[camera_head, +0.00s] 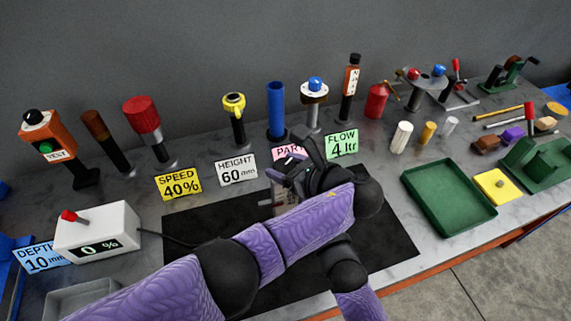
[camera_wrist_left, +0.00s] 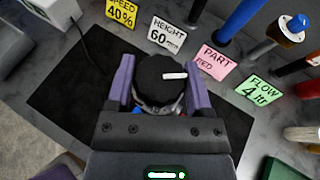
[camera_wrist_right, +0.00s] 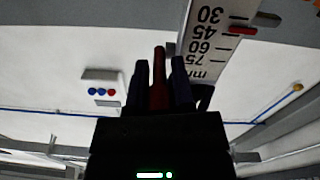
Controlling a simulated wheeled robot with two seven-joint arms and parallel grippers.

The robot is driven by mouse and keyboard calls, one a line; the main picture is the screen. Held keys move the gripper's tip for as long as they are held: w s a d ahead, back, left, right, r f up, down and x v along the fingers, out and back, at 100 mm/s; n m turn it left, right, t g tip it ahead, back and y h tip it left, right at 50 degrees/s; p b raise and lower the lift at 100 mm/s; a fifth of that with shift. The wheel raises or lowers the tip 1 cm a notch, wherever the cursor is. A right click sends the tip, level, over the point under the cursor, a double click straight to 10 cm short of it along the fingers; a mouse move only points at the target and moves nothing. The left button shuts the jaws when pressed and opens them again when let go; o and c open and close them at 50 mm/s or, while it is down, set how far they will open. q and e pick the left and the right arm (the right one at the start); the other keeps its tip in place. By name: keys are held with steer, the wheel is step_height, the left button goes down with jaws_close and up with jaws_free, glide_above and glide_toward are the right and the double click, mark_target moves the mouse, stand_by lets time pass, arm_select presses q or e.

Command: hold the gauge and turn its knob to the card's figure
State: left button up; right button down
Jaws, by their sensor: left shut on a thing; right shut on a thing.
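My left gripper (camera_head: 292,174) is over the black mat at the middle of the bench. In the left wrist view its two purple fingers (camera_wrist_left: 160,88) are shut on a round black knob (camera_wrist_left: 160,75) with a white mark. In the right wrist view a white gauge scale (camera_wrist_right: 202,48) reads 30, 45, 60, 75 and mm. Its red pointer (camera_wrist_right: 243,30) lies close to the 45 label. My right gripper (camera_wrist_right: 160,82) is shut on a red upright piece (camera_wrist_right: 159,70). My left arm hides most of the gauge in the head view.
Cards stand behind the mat (camera_head: 390,250): SPEED 40% (camera_head: 178,184), HEIGHT 60 mm (camera_head: 237,170), PART RED (camera_wrist_left: 217,62), FLOW 4 ltr (camera_head: 342,145). DEPTH 10 mm (camera_head: 41,257) stands left, near a white box (camera_head: 97,230) showing 0 %. A green tray (camera_head: 448,196) lies right.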

mark_target(286, 166)
arm_select(q)
steer(key=shift+y, duration=0.3)
steer(key=o, duration=1.3)
steer(key=shift+c, duration=0.2)
step_height(286, 166, up, 10)
steer(key=shift+r, duration=0.1)
